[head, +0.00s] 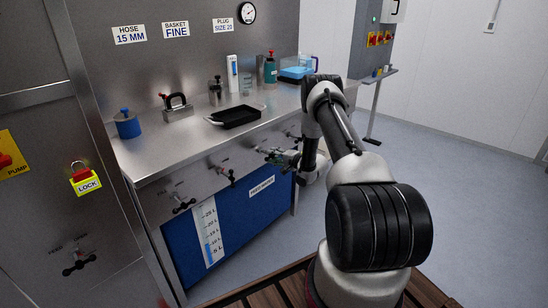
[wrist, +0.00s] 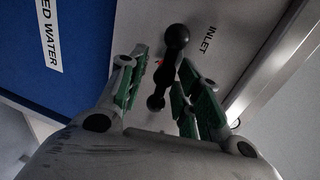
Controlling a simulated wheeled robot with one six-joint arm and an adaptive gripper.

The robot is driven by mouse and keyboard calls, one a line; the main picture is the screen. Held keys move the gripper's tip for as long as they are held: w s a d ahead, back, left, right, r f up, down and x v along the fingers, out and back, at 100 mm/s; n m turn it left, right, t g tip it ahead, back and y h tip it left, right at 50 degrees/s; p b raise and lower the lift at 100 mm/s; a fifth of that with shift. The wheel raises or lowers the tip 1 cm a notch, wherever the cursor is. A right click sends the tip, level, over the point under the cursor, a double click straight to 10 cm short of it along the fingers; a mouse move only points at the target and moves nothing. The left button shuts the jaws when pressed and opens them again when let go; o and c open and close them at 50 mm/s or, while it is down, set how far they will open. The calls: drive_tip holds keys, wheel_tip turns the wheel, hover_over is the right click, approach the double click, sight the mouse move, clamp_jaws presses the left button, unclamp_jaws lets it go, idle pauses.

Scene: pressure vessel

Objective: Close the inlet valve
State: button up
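The inlet valve is a black bar handle with round knobs (wrist: 176,36) on a grey panel, beside the label INLET (wrist: 208,40) in the wrist view. The bar runs from the upper knob down to a lower knob between my fingers. My gripper (wrist: 163,64) is open, with one green-padded finger on each side of the handle's lower part. The right finger is close to the bar; I cannot tell whether it touches. In the head view my gripper (head: 283,158) is at the right part of the bench front, where it hides most of the valve.
A blue panel with a FEED WATER label (wrist: 50,38) lies left of the valve. Other valve handles (head: 222,173) line the bench front. A black tray (head: 238,116), a blue container (head: 127,125) and bottles stand on the bench (head: 160,150). The floor to the right is clear.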

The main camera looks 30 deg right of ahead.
drive_tip(key=v, duration=1.1)
drive_tip(key=shift+s, duration=0.4)
drive_tip(key=shift+d, duration=0.15)
